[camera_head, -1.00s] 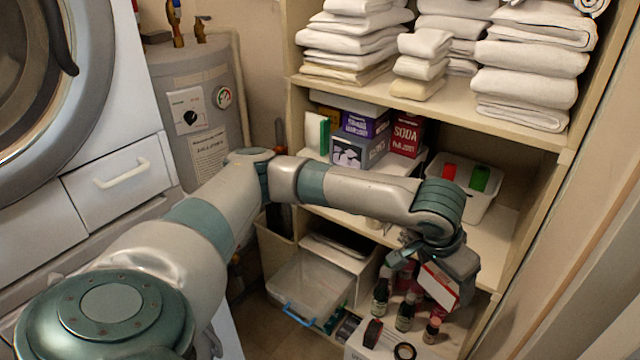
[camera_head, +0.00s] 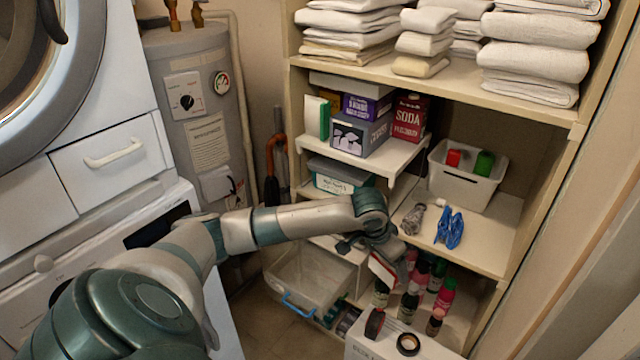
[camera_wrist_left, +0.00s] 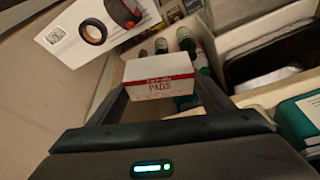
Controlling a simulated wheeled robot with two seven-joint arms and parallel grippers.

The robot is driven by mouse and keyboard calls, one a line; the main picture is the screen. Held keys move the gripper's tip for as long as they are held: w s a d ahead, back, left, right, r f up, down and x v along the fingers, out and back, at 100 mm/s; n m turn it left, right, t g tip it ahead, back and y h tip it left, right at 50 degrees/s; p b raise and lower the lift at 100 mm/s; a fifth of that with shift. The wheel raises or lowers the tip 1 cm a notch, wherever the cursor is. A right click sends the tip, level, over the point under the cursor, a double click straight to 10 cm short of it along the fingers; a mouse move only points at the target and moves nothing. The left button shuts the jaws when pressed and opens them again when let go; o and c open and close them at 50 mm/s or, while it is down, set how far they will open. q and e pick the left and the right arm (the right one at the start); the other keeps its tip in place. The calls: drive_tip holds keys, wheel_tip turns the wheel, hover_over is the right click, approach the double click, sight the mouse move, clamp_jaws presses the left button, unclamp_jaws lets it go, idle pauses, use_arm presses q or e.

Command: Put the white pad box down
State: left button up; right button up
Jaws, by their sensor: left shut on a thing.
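The white pad box (camera_head: 382,271) has a red stripe and hangs tilted at my left gripper (camera_head: 377,254), in front of the lower shelf bottles. In the left wrist view the box (camera_wrist_left: 160,80) shows its "PADS" lettering and sits between the two fingers of my left gripper (camera_wrist_left: 160,93), which is shut on it. Nothing is seen under the box at close range; it appears held in the air. My right gripper is not in view.
Bottles (camera_head: 411,300) stand on the low shelf. A white box (camera_head: 440,350) with a tape roll (camera_head: 408,344) stands in front. A clear drawer (camera_head: 305,277) is to the left. The middle shelf holds a white bin (camera_head: 462,190), blue clips (camera_head: 449,228) and bare room (camera_head: 492,235).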

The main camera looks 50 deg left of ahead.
use_arm(q)
drive_tip(key=s+a+f+b, duration=0.1)
drive_tip(key=s+a+f, duration=0.2)
drive_tip(key=a+f, duration=0.7)
drive_tip(key=shift+a+b, duration=0.4)
drive_tip(key=shift+a, duration=1.15)
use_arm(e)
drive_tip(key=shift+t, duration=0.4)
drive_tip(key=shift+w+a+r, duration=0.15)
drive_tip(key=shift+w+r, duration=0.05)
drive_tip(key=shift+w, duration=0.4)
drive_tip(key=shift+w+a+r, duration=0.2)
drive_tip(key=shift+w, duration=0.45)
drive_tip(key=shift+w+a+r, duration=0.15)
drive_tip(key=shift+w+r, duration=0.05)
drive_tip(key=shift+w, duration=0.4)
use_arm(q)
drive_tip(key=shift+s, duration=0.1)
approach(313, 281)
drive_tip(key=shift+w+d+f+p, duration=0.1)
drive_tip(key=shift+w+p, duration=0.1)
drive_tip(key=shift+w, duration=0.2)
drive_tip(key=shift+w+d+f+p, duration=0.1)
drive_tip(key=shift+w+p, duration=0.05)
drive_tip(key=shift+w, duration=0.25)
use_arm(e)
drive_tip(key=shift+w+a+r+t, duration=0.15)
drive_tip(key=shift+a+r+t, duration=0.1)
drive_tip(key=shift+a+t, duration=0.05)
